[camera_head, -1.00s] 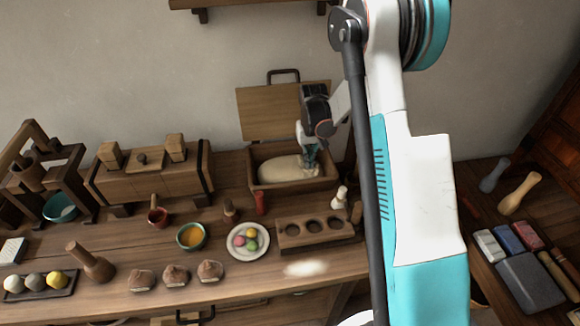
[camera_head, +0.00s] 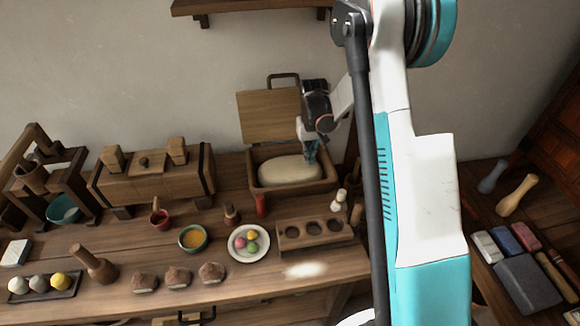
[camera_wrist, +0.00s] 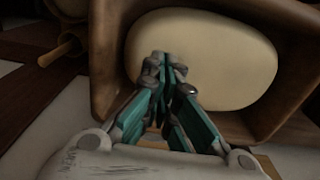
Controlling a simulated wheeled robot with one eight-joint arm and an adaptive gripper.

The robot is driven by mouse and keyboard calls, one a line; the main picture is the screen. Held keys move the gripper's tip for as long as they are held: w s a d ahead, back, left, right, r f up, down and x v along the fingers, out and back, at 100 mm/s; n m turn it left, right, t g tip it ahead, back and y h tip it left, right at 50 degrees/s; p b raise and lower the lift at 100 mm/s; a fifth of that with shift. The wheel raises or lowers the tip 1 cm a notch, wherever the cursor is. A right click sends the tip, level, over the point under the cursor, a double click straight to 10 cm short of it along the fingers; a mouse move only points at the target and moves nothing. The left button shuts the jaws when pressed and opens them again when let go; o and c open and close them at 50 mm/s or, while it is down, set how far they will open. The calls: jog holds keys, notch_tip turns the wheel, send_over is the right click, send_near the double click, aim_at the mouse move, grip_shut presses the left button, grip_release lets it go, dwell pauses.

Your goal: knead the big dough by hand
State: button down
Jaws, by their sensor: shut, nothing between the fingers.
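The big dough (camera_head: 290,170) is a pale, smooth oval loaf lying in an open wooden trough box (camera_head: 262,190) at the back of the bench. Its lid (camera_head: 268,115) stands raised behind it. My gripper (camera_head: 311,155) is over the right end of the dough. In the wrist view the dough (camera_wrist: 225,60) fills most of the trough (camera_wrist: 105,50), and my gripper (camera_wrist: 165,62) is shut and empty, its fingertips overlapping the dough's near left edge. I cannot tell whether they touch it.
A shelf (camera_head: 250,6) hangs above.

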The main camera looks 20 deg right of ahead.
dwell(0.3)
jog(key=shift+r+p, duration=1.6)
jog(key=shift+r, duration=1.4)
